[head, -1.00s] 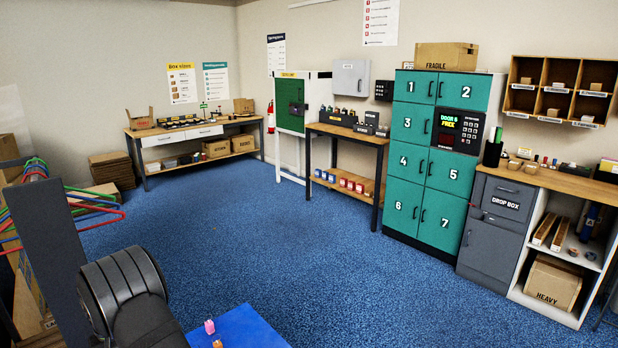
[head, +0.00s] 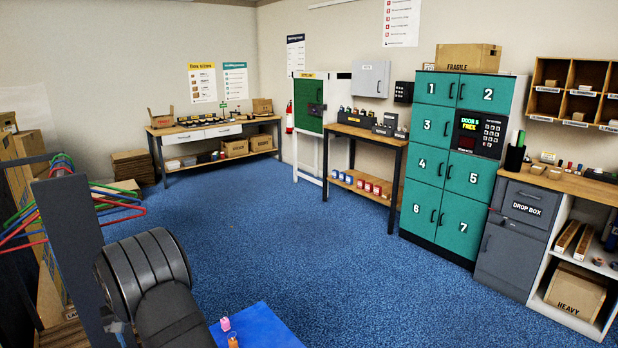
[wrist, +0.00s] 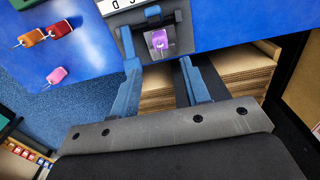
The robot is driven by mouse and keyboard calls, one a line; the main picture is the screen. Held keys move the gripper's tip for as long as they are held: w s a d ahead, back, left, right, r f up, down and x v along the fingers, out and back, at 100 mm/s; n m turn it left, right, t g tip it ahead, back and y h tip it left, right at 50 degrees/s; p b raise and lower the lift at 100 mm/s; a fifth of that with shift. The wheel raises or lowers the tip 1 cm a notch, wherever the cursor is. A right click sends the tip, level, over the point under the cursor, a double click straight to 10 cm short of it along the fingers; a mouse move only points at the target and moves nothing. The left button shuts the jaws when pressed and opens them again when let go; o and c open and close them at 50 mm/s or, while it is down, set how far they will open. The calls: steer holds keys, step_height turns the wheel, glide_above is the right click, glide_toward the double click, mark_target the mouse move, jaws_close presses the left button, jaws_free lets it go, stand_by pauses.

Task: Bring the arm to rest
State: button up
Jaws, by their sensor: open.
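My gripper (wrist: 162,80) shows in the wrist view with its two blue fingers apart and nothing between them. Beyond the fingertips, a purple tag (wrist: 159,40) sits in a small dark grey holder (wrist: 126,42) at the edge of a blue surface (wrist: 218,22). I cannot tell how far the fingers are from it. In the head view my arm fills the lower left; the gripper itself is not visible there.
A pink tag (wrist: 56,75), a red tag (wrist: 61,28) and an orange tag (wrist: 32,38) lie on the blue surface. Stacked cardboard (wrist: 160,92) shows below its edge. Coat hangers (head: 100,200) hang left of my arm. Teal lockers (head: 430,160) stand right; the blue carpet (head: 320,245) is clear.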

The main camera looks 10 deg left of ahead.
step_height(320, 180, down, 12)
steer(key=shift+r, duration=0.1)
steer(key=r, duration=0.5)
steer(key=shift+w+d+r, duration=0.2)
steer(key=shift+d, duration=0.2)
steer(key=w+d+r, duration=0.4)
steer(key=d+r, duration=0.2)
steer(key=d, duration=0.5)
steer(key=w+d+f+m, duration=0.2)
steer(key=w+d+m, duration=0.1)
steer(key=d+m, duration=1.3)
steer(key=a+f+m, duration=0.2)
steer(key=a, duration=0.5)
steer(key=shift+s+m, duration=0.25)
steer(key=shift+m, duration=0.05)
